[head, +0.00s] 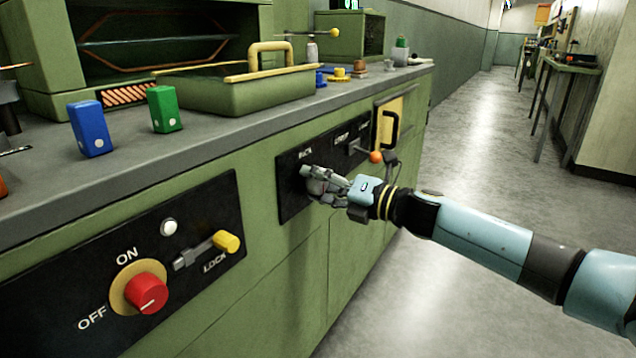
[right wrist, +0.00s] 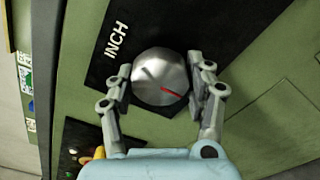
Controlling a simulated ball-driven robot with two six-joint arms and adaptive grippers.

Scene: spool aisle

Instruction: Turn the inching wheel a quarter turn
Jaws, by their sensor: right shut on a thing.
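The inching wheel (right wrist: 158,78) is a round silver knob with a red mark, on a black panel labelled INCH in the right wrist view. My right gripper (right wrist: 160,82) has one finger on each side of the wheel and is shut on it. In the head view my right gripper (head: 322,180) is at the black panel (head: 290,190) on the green cabinet front and hides most of the wheel. The red mark points to the lower right in the right wrist view. My left gripper is not in view.
An orange-tipped lever (head: 376,157) and a yellow panel with a black handle (head: 390,128) are just right of the wheel. A red ON/OFF knob (head: 147,293) and yellow LOCK handle (head: 227,242) are at lower left. The aisle floor (head: 470,160) at right is clear.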

